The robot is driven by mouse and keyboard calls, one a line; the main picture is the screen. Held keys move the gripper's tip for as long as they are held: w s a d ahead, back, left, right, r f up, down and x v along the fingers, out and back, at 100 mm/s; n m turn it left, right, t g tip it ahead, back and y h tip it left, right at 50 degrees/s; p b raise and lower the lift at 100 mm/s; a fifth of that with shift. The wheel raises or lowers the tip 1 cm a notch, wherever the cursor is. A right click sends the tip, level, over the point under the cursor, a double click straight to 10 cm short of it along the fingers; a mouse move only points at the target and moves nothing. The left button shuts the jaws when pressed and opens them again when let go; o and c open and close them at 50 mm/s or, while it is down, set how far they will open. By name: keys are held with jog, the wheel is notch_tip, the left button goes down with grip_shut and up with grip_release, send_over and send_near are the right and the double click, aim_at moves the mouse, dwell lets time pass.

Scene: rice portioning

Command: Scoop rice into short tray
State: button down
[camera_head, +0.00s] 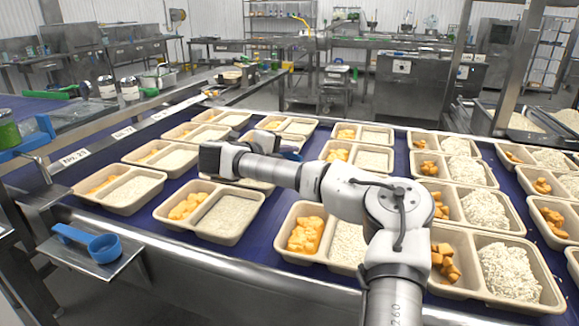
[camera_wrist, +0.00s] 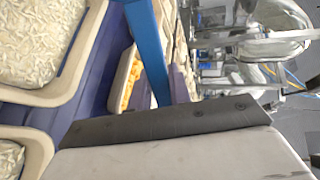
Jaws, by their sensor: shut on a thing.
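My gripper (camera_head: 277,147) is partly hidden behind my arm, over the middle rows of trays. It is shut on a blue scoop, seen as a blue piece (camera_head: 292,156) beside it. In the wrist view the scoop's blue handle (camera_wrist: 148,50) rises from the dark finger edge; its bowl is not clear. Two-part beige trays hold orange chunks and rice. A near-left tray (camera_head: 238,239) has flat, low rice, while a right tray (camera_head: 552,300) has heaped rice. I cannot tell which is the short tray. In the wrist view a rice-filled tray (camera_wrist: 75,85) is at left.
Another blue scoop (camera_head: 103,247) lies on a small steel shelf (camera_head: 98,268) at the front left. Trays stand in rows on a blue conveyor (camera_head: 275,255) with metal rails. Rice bins (camera_head: 525,123) stand at the right back. Narrow blue gaps separate the trays.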

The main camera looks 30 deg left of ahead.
jog(key=t+b, duration=0.1)
jog(key=b, duration=0.3)
jog(key=s+t+h+b, duration=0.1)
jog(key=t+b, duration=0.1)
jog(key=b, duration=0.3)
jog(key=shift+a+f+t, duration=0.1)
jog(key=shift+t, duration=0.2)
jog(key=shift+r+t+b, duration=0.2)
jog(key=shift+t+b, duration=0.2)
jog(key=shift+b, duration=0.25)
jog(key=shift+r, duration=0.1)
notch_tip(320, 180, up, 8)
jog(key=g+y+p, duration=0.4)
jog(key=g+p, duration=1.1)
jog(key=p, duration=1.1)
jog(key=shift+g, duration=0.3)
jog(key=shift+s, duration=0.1)
